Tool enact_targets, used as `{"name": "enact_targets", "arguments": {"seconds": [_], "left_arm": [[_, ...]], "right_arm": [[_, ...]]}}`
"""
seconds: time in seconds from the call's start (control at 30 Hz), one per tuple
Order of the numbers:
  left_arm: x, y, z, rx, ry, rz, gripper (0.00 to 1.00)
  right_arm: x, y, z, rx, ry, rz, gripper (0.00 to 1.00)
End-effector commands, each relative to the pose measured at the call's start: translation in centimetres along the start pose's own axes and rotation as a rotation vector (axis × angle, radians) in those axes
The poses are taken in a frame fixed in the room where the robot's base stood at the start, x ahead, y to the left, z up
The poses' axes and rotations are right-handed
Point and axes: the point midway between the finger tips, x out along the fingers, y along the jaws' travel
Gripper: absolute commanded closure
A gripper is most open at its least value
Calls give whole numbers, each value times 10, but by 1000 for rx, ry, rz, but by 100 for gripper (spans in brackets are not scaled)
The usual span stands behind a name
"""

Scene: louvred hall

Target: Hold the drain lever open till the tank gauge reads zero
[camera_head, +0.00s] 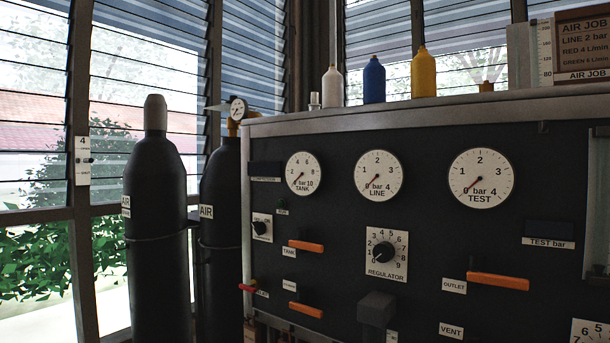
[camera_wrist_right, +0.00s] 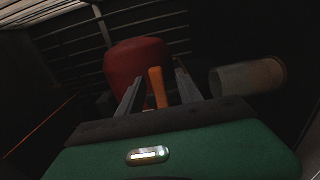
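The tank gauge (camera_head: 302,173) is a white dial at the upper left of the black panel; its needle points to the lower left, at or close to the 0 mark. In the right wrist view, my right gripper (camera_wrist_right: 158,80) is open, its two fingers apart with an upright orange lever (camera_wrist_right: 157,88) showing between them. Gaps show on both sides of the lever, so the fingers do not look closed on it. I cannot read a drain label in either view. My left gripper is not in view.
The panel (camera_head: 340,225) has several orange levers, a regulator knob (camera_head: 384,252), and line (camera_head: 379,176) and test (camera_head: 481,178) gauges. Black cylinders (camera_head: 156,230) stand at left. In the wrist view, a red tank (camera_wrist_right: 137,62) is behind the lever and a grey cylinder (camera_wrist_right: 245,78) lies at right.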

Motion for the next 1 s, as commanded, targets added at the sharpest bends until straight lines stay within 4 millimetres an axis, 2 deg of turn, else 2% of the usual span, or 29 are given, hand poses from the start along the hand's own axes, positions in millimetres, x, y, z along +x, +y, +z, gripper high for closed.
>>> {"name": "enact_targets", "arguments": {"seconds": [0.23,0.5,0.7,1.0], "left_arm": [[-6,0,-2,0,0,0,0],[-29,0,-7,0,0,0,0],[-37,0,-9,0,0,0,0],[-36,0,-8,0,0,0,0]], "right_arm": [[-6,3,0,2,0,0,58],[-46,4,0,1,1,-1,58],[-68,2,0,3,1,1,58],[-70,1,0,4,0,2,58]]}}
